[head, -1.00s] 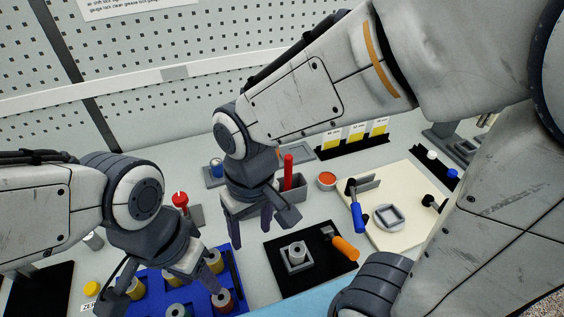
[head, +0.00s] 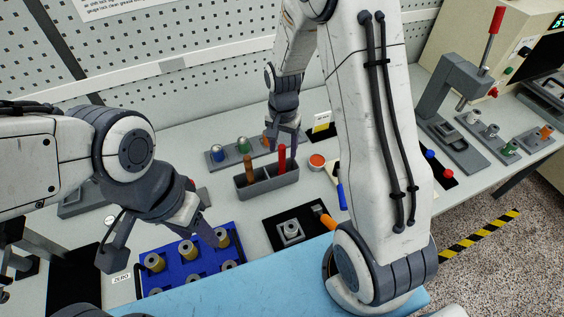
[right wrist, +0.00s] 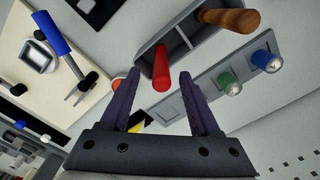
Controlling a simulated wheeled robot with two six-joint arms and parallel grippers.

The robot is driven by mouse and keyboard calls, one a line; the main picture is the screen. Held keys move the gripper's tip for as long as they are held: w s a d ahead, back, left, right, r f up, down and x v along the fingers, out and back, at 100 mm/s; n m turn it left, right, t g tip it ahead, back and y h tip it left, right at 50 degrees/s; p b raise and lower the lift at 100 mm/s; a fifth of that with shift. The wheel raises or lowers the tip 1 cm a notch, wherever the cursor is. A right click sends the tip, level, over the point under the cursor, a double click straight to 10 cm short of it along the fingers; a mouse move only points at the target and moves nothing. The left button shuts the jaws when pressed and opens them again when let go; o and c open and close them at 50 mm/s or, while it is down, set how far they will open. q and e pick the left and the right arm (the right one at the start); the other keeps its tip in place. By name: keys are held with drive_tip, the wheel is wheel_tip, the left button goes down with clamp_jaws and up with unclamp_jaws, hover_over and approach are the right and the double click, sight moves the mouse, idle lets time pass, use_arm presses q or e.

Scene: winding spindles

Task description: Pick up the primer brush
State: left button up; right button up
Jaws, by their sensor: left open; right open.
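A grey two-part holder (head: 288,183) stands on the table in the head view and has two upright handles in it. One is a brown wooden handle (head: 248,170), the other a red handle (head: 282,158); I cannot tell which is the primer brush, as their lower ends are hidden. My right gripper (head: 283,146) is open and empty, close to the red handle. In the right wrist view the red handle (right wrist: 161,70) shows between the fingertips, and the brown handle (right wrist: 232,19) lies to the right. My left gripper (head: 160,240) is open over the blue tray.
The blue tray (head: 205,272) with several spindles lies at front left. A rack (head: 228,158) with coloured caps is behind the holder. A black mat (head: 275,240) bears a grey block and an orange-handled tool.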

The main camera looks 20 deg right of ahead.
sight(282, 154)
wheel_tip(282, 154, down, 3)
drive_tip(key=shift+a+f+p, duration=0.1)
drive_tip(key=shift+f+p, duration=0.05)
drive_tip(key=shift+p, duration=0.65)
drive_tip(key=shift+f, duration=0.65)
clamp_jaws()
drive_tip(key=shift+r, duration=0.1)
drive_tip(key=shift+w+r, duration=0.1)
drive_tip(key=shift+r, duration=0.5)
wheel_tip(282, 154, up, 9)
drive_tip(key=shift+f+b, duration=0.15)
drive_tip(key=shift+b, duration=1.05)
